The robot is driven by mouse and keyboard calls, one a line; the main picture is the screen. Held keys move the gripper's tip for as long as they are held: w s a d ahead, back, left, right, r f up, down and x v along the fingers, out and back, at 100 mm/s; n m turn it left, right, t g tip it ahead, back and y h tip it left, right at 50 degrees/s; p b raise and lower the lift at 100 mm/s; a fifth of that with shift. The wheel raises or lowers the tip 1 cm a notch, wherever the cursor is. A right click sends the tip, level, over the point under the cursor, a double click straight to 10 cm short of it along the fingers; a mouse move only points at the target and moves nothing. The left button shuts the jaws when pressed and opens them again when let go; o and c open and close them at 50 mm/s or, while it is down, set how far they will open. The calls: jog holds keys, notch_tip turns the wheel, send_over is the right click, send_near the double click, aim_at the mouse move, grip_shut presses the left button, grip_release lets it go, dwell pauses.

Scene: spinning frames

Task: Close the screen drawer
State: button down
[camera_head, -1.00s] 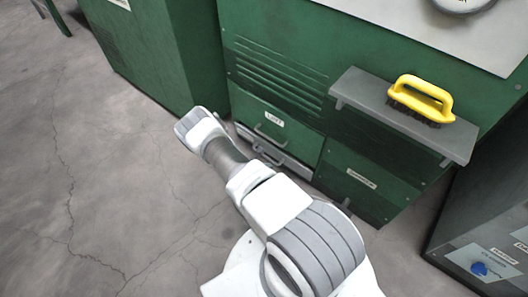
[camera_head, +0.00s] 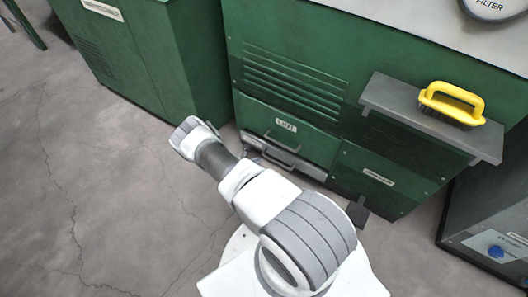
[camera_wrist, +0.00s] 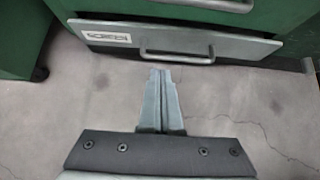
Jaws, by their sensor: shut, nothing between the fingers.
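The screen drawer is the low drawer with a light grey front (camera_head: 312,169), under the green drawer labelled LINT in the green cabinet. In the wrist view its grey front (camera_wrist: 235,48) carries a bar handle and a small label too blurred to read for sure. The front appears to stand out a little from the cabinet; how far I cannot tell. My gripper (camera_wrist: 160,75) is shut and empty, pointing at the drawer front just below the handle, with floor visible beneath. Whether it touches is unclear.
A second green cabinet (camera_head: 140,60) stands to the left. A grey shelf (camera_head: 385,97) with a yellow-handled brush (camera_head: 452,103) juts out above the drawer's right. A dark unit (camera_head: 490,200) stands at the right. The cracked concrete floor (camera_head: 90,190) at left is clear.

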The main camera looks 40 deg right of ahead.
aim_at(274, 149)
jog(key=b+x, duration=0.2)
jog(key=x, duration=0.2)
jog(key=b+x, duration=0.2)
jog(key=x, duration=0.2)
jog(key=d+r+b+x, duration=0.1)
jog(key=b+x, duration=0.2)
jog(key=x, duration=0.1)
jog(key=shift+w, duration=0.15)
jog(key=shift+w+d+r, duration=0.25)
jog(key=shift+w+d, duration=0.1)
jog(key=shift+d, duration=0.25)
